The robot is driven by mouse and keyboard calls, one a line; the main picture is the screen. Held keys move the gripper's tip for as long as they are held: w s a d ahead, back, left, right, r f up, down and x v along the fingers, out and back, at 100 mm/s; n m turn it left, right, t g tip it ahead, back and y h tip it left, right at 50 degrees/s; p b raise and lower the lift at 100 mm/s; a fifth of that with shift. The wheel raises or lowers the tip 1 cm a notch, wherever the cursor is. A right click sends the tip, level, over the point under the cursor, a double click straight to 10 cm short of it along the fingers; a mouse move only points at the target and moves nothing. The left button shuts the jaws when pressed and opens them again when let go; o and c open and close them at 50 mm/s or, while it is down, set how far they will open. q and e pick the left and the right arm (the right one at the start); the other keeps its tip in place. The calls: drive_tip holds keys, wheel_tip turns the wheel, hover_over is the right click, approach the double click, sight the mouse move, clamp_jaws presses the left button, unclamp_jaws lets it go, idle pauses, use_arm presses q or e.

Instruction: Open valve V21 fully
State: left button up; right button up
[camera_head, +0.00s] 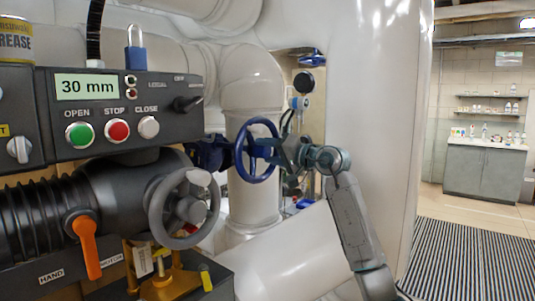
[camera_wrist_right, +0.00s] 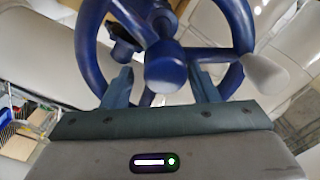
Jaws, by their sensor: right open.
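A blue handwheel (camera_head: 257,151) sits on a blue valve body (camera_head: 210,153) on the pale pipework, in the middle of the head view. No V21 label is readable on it. In the right wrist view the wheel's hub (camera_wrist_right: 166,66), spokes and rim fill the top. A pale knob (camera_wrist_right: 265,73) sits at the rim's right side. My right gripper (camera_head: 279,153) is at the wheel's right side. Its jaws are open, with one finger on each side of the hub in the right wrist view (camera_wrist_right: 162,82). Contact cannot be told. My left gripper is out of view.
A grey actuator handwheel (camera_head: 163,212) and an orange lever (camera_head: 88,248) stand at the left, below a control box (camera_head: 125,112) reading 30 mm. A large white pipe (camera_head: 290,250) lies below my right arm. A striped mat (camera_head: 470,265) covers open floor at the right.

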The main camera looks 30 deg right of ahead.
drive_tip(key=shift+s+a, duration=0.15)
drive_tip(key=shift+s, duration=0.25)
drive_tip(key=b+v, duration=0.2)
drive_tip(key=v, duration=0.2)
drive_tip(key=shift+s+a, duration=0.15)
drive_tip(key=shift+s+d+b, duration=0.3)
drive_tip(key=shift+s+b, duration=0.05)
drive_tip(key=shift+a, duration=0.1)
drive_tip(key=shift+a+r, duration=0.1)
